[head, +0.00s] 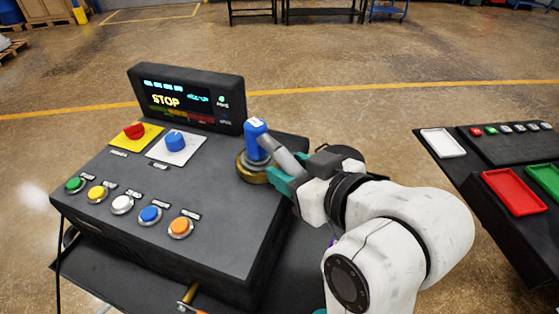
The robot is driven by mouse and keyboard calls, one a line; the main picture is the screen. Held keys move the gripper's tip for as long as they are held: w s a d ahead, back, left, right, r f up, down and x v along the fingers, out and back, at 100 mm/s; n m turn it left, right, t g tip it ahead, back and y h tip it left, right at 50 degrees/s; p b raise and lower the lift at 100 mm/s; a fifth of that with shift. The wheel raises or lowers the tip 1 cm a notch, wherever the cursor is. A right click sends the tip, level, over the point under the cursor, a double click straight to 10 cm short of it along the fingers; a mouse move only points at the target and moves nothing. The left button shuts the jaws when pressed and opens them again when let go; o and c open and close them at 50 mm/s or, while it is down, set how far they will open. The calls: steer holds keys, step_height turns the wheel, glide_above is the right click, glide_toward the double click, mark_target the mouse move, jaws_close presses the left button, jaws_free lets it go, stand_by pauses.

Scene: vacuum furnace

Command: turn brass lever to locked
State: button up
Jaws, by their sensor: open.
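A round brass base (252,170) sits at the right end of the dark console's top, with a blue upright piece (257,138) above it. A grey bar (285,153) slants from the blue piece down toward my gripper; its far end is hidden. My gripper (281,172), with teal fingers, is open just right of the brass base, close beside it. I cannot tell whether the fingers touch it. A second small brass piece (188,293) with an orange part shows at the console's lower front, cut off by the picture edge. No locked marking is readable.
The console (225,225) carries several coloured push buttons, a red knob (134,130) on yellow, a blue knob (176,141) on white, and a screen (178,100) reading STOP. At right, a dark table holds white, red (515,192) and green trays. Open floor lies behind.

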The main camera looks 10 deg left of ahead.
steer(key=shift+w+a, duration=0.1)
steer(key=shift+c, duration=1.2)
jaws_close()
